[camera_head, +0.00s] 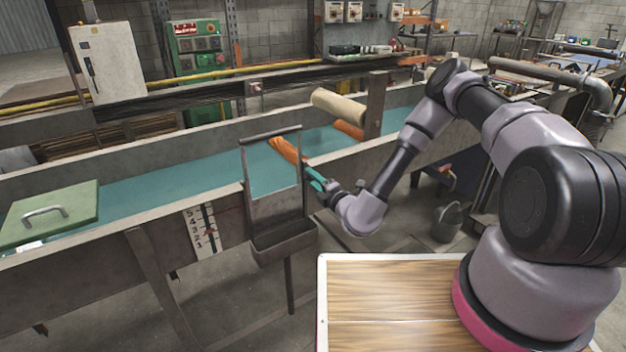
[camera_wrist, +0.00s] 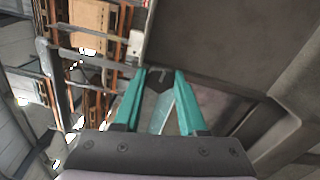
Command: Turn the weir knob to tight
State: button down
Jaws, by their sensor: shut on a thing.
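The weir (camera_head: 274,208) is a grey metal gate with a top bar, standing on the near wall of the trough in the head view. My gripper (camera_head: 311,172), with teal fingers, is at the right edge of the weir frame. In the wrist view my gripper (camera_wrist: 161,74) is shut on a small dark knob (camera_wrist: 160,80), which sits between the two fingertips against grey metal. The knob is mostly hidden by the fingers in the head view. Its turn angle cannot be told.
A long trough with teal water (camera_head: 150,190) runs behind the weir. A numbered scale (camera_head: 203,230) is on its near wall, left of the weir. A green lid with a handle (camera_head: 50,212) lies at far left. A wood-topped table (camera_head: 380,300) stands in front.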

jog(key=shift+s+f, duration=0.1)
jog(key=shift+c, duration=2.3)
grip_release()
jog(key=v, duration=1)
jog(key=shift+s+d, duration=0.3)
